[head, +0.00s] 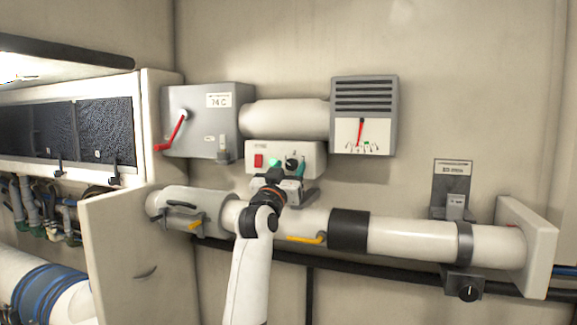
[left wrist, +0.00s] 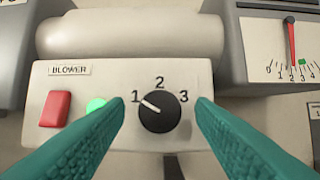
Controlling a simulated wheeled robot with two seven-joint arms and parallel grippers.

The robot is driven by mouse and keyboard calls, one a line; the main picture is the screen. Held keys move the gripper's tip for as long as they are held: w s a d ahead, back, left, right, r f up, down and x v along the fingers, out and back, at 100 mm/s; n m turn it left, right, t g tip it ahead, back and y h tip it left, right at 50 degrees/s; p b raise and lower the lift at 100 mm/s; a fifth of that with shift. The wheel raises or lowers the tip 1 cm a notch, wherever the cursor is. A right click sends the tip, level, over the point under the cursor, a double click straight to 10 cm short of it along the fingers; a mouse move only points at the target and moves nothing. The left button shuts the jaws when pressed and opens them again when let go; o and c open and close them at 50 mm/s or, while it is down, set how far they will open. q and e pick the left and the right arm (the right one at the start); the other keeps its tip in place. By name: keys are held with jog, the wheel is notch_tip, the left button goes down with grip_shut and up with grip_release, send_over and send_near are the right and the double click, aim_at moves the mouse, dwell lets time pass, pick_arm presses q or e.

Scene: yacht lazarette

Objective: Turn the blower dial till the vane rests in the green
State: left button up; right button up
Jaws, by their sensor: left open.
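The blower box (head: 254,148) is a white panel on the wall, labelled BLOWER in the left wrist view (left wrist: 40,82). Its round black dial (left wrist: 160,111) has a white pointer aimed up-left at the 1. The vane gauge (head: 364,115) is a grey vented box at upper right of the panel. Its red vane (left wrist: 290,42) points near 2, just left of the green patch (left wrist: 303,62). My left gripper (head: 289,172) is open before the panel. In the left wrist view its teal fingers (left wrist: 160,104) stand either side of the dial, seemingly apart from it. My right gripper is out of view.
A red switch (left wrist: 55,108) and a lit green lamp (left wrist: 95,104) sit left of the dial. A grey box with a red lever (head: 178,131) is at left. A white pipe with yellow handles (head: 405,238) runs below the panel.

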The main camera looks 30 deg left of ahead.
pick_arm(q)
jog(key=shift+c, duration=0.3)
jog(key=c, duration=0.9)
